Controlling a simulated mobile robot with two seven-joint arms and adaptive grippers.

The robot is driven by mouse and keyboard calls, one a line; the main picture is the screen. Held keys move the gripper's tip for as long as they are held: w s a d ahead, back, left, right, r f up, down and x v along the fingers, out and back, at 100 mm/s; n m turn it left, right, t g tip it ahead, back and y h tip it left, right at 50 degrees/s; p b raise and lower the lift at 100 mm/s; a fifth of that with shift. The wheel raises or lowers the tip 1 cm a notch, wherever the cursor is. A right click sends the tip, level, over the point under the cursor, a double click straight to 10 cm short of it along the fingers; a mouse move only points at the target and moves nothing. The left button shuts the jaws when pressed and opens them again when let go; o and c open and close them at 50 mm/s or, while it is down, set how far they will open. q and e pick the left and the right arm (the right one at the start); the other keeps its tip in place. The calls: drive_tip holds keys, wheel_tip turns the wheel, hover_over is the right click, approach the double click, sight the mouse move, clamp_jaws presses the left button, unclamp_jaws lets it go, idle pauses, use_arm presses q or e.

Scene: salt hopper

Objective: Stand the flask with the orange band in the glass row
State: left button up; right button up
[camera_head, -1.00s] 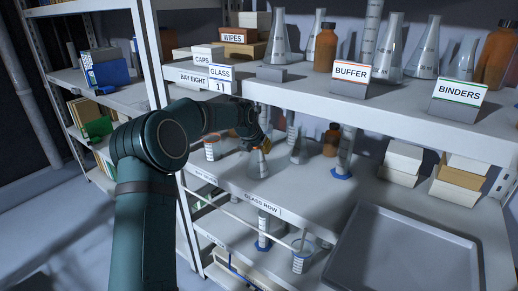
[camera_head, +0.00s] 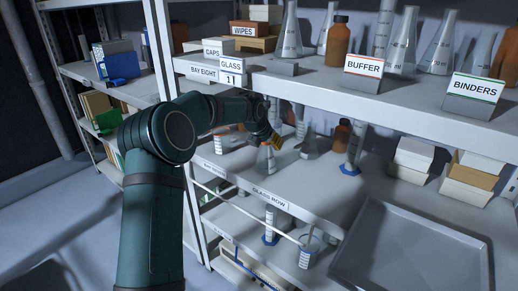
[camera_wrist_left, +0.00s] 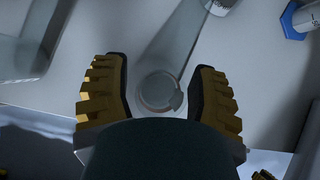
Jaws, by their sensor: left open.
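The flask with the orange band (camera_head: 265,160) stands upright near the front of the lower shelf, labelled GLASS ROW (camera_head: 270,197). The orange shows at its neck. My left gripper (camera_head: 287,141) is close beside and above the neck, to its right in the head view. In the left wrist view the two fingers of my left gripper (camera_wrist_left: 160,92) are spread, with a faint round glass outline between them. My right gripper is not in view.
A beaker (camera_head: 222,142) stands left of the flask. A clear flask (camera_head: 309,147), a brown bottle (camera_head: 341,136) and a blue-footed cylinder (camera_head: 352,158) stand behind and to the right. The upper shelf (camera_head: 300,85) overhangs my arm. A grey tray (camera_head: 420,250) lies in front at right.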

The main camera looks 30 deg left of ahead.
use_arm(q)
drive_tip(key=s, duration=1.2)
drive_tip(key=shift+s+r+p, duration=0.25)
drive_tip(key=shift+r+p, duration=0.1)
drive_tip(key=shift+p, duration=0.1)
drive_tip(key=shift+d, duration=0.1)
